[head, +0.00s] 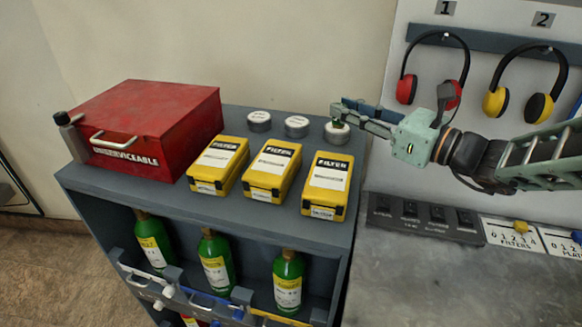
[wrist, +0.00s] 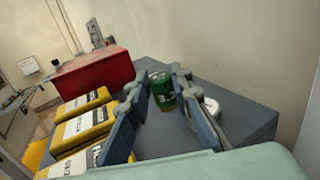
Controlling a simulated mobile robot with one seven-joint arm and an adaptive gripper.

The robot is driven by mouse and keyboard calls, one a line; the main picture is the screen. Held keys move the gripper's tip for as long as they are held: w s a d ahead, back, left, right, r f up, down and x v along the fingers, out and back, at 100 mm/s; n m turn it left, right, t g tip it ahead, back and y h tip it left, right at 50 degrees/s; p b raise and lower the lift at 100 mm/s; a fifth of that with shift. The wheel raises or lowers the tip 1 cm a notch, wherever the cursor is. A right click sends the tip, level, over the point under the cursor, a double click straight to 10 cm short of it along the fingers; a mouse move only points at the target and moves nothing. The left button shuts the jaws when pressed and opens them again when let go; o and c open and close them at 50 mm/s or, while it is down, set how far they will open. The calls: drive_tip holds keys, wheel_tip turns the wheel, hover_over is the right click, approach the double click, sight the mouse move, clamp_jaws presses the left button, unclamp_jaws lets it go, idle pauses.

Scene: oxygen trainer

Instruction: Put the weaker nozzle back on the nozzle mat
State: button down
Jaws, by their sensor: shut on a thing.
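My gripper (head: 340,114) is above the back right of the dark grey cabinet top. It is shut on a small green cylinder (wrist: 162,92) with white markings, which shows between the fingertips in the wrist view. In the head view only a little green shows under the fingers, just over the rightmost round white-topped disc (head: 337,137). I cannot tell whether the cylinder touches the disc, or read its markings. No other nozzle and no nozzle mat can be made out in either view.
A red case (head: 150,128) stands at the left of the cabinet top (head: 322,228). Yellow filter boxes (head: 272,170) stand in front of two more discs (head: 297,126). Green bottles (head: 215,262) stand on the shelf below. A grey bench (head: 430,285) is at the right.

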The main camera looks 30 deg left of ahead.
drive_tip(key=s+a+r+n+g+b, duration=0.1)
drive_tip(key=s+a+r+n+g, duration=0.15)
drive_tip(key=s+a+r, duration=0.55)
drive_tip(key=p, duration=0.1)
hover_over(341, 122)
drive_tip(key=s, duration=0.2)
wheel_tip(341, 122, down, 5)
drive_tip(key=shift+m+g, duration=0.25)
drive_tip(key=shift+g, duration=0.3)
drive_tip(key=f, duration=0.1)
drive_tip(key=w+d+f, duration=0.1)
drive_tip(key=f, duration=0.1)
drive_tip(key=d+f, duration=0.1)
drive_tip(key=shift+w+d+f, duration=0.25)
drive_tip(key=shift+w+f, duration=0.05)
drive_tip(key=shift+w, duration=0.1)
drive_tip(key=shift+w+d+f, duration=0.2)
drive_tip(key=shift+d+f, duration=0.15)
drive_tip(key=shift+f, duration=0.15)
drive_tip(key=shift+w+d+f+p, duration=0.1)
drive_tip(key=shift+d+f+p, duration=0.1)
drive_tip(key=shift+f, duration=0.75)
drive_tip(key=shift+w+d+f+p, duration=0.1)
drive_tip(key=shift+f+p, duration=0.05)
drive_tip(key=shift+f, duration=0.75)
drive_tip(key=shift+f, duration=0.15)
drive_tip(key=c, duration=2)
unclamp_jaws()
